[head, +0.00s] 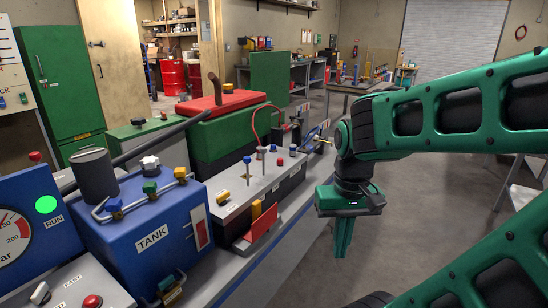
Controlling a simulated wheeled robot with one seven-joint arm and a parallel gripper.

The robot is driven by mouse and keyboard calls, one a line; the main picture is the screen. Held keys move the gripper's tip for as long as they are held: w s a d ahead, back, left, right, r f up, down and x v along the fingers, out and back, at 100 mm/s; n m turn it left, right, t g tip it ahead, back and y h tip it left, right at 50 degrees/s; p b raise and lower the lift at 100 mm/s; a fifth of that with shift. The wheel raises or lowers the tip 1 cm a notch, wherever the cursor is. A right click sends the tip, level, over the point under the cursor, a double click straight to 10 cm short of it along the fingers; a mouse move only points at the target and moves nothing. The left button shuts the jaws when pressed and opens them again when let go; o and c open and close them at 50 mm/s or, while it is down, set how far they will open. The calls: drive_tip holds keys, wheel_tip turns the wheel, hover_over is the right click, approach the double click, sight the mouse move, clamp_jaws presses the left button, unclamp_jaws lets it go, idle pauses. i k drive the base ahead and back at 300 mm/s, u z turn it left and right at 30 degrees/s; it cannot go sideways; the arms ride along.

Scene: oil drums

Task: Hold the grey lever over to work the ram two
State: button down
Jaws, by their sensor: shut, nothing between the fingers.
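A grey control box (262,180) stands on the bench in the middle of the head view. Several short upright levers stand on its top. One with a pale grey knob (262,151) looks like the grey lever, but the knobs are too small to be sure of their colours. It appears upright. My gripper (343,240) points down to the right of the box, past the bench's front edge and over the floor. Its green fingers are together, empty, and apart from the levers. I cannot clearly make out ram two.
A blue tank (150,235) with valves and a dark cylinder stands at left front. A gauge panel (35,235) with a lit green RUN lamp is beside it. A red-lidded green machine (225,125) stands behind the box. The floor (395,230) right of the bench is clear.

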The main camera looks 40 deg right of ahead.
sight(263, 150)
drive_tip(key=k, duration=0.9)
drive_tip(key=z, duration=0.5)
drive_tip(key=i, duration=0.95)
